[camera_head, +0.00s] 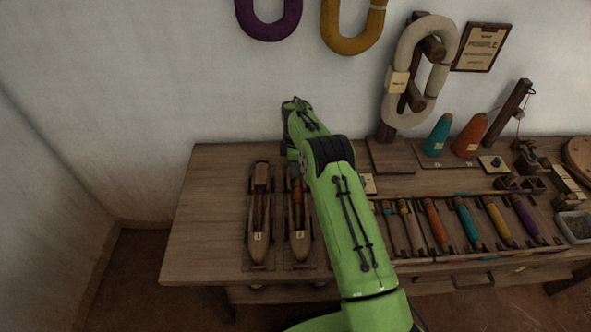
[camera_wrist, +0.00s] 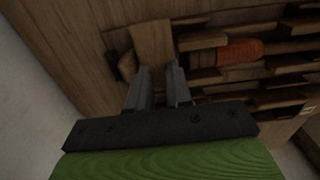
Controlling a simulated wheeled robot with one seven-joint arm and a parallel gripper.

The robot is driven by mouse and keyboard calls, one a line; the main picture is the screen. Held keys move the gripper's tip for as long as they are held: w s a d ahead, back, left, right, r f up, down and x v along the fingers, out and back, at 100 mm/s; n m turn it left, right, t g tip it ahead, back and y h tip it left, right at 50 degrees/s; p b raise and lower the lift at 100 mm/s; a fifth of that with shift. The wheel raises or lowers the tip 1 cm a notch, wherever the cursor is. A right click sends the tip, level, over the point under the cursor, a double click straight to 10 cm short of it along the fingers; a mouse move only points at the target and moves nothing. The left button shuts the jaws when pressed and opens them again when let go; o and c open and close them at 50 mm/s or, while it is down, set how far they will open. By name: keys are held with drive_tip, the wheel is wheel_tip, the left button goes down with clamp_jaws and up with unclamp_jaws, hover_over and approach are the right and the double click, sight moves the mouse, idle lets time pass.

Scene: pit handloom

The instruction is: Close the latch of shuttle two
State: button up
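Shuttle two (camera_head: 299,244) is a long wooden boat shuttle with an orange bobbin (camera_head: 297,196), lying on the left part of the table; its label is too small to read surely. My green arm covers its far end and right side in the head view. In the wrist view the orange bobbin (camera_wrist: 240,50) lies right of my gripper (camera_wrist: 159,70). The fingers are apart, over a flat wooden piece (camera_wrist: 152,42) at the shuttle's end, perhaps the latch. Wood shows in the gap; I cannot tell whether the fingers touch it. My gripper's fingertips are hidden in the head view.
Another wooden shuttle (camera_head: 259,216) lies just left, close beside. To the right a rack (camera_head: 440,262) holds several coloured bobbins. Teal (camera_head: 438,137) and orange (camera_head: 470,136) yarn cones stand behind it. The table's left end (camera_head: 205,220) is clear; the wall (camera_head: 180,70) rises behind.

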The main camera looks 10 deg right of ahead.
drive_tip(key=shift+c, duration=0.2)
clamp_jaws()
drive_tip(key=shift+m, duration=0.3)
drive_tip(key=m+p, duration=0.1)
drive_tip(key=m, duration=0.2)
drive_tip(key=m+p, duration=0.1)
drive_tip(key=m, duration=1.3)
drive_tip(key=shift+m, duration=0.3)
